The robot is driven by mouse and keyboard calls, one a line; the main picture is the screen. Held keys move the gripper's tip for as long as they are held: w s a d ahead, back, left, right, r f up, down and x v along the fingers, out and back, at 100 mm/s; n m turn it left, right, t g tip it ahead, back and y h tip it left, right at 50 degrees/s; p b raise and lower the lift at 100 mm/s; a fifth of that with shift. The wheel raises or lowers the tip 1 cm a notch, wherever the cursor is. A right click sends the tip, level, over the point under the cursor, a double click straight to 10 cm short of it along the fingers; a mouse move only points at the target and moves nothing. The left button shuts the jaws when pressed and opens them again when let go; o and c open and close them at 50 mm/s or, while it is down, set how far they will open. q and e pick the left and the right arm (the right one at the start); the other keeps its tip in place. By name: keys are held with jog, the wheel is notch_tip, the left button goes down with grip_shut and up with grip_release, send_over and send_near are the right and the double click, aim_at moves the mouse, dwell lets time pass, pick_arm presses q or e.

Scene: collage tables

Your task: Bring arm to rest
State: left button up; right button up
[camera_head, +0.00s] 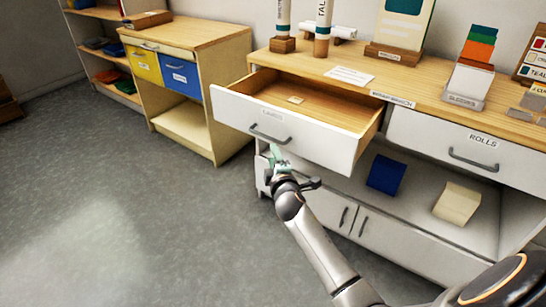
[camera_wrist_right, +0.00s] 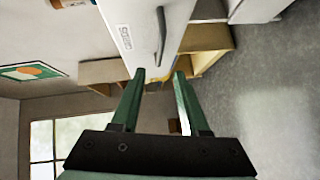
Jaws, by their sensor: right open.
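My right gripper (camera_head: 274,155) is in front of the pulled-out drawer, just below its handle in the head view. In the right wrist view its two green fingers (camera_wrist_right: 160,75) stand apart with nothing between them. The drawer (camera_head: 290,125) has a white front and a wooden inside holding a small light card. Its dark handle (camera_head: 269,136) also shows in the right wrist view (camera_wrist_right: 161,36), beyond the fingertips and apart from them. My left gripper is in neither view.
A closed drawer marked ROLLS (camera_head: 450,142) is to the right. A blue block (camera_head: 386,174) and a cream block (camera_head: 457,203) sit on the shelf below. A wooden cabinet (camera_head: 190,75) stands at the left. The grey floor (camera_head: 120,200) at the left is clear.

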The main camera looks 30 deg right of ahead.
dwell(0.3)
jog(key=s+a+f+m+g+y, duration=0.35)
jog(key=s+a+f, duration=0.55)
jog(key=s+f, duration=0.35)
jog(key=s+a+f+m+g+y, duration=0.1)
jog(key=s+a+f+m+y, duration=0.2)
jog(key=s+a, duration=0.45)
jog(key=s+a+f+m+g+y, duration=0.2)
jog(key=s+a+m+y, duration=0.15)
jog(key=s, duration=0.65)
pick_arm(q)
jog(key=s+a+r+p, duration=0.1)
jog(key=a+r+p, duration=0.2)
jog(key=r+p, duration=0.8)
jog(key=p, duration=0.3)
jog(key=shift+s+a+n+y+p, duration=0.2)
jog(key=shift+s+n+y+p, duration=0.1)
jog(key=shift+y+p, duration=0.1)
pick_arm(e)
notch_tip(320, 180, up, 11)
jog(key=s+d+h, duration=0.1)
jog(key=s+d, duration=0.1)
jog(key=shift+s+d+h, duration=0.15)
jog(key=shift+h, duration=0.25)
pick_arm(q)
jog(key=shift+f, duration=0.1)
pick_arm(e)
jog(key=shift+t, duration=0.25)
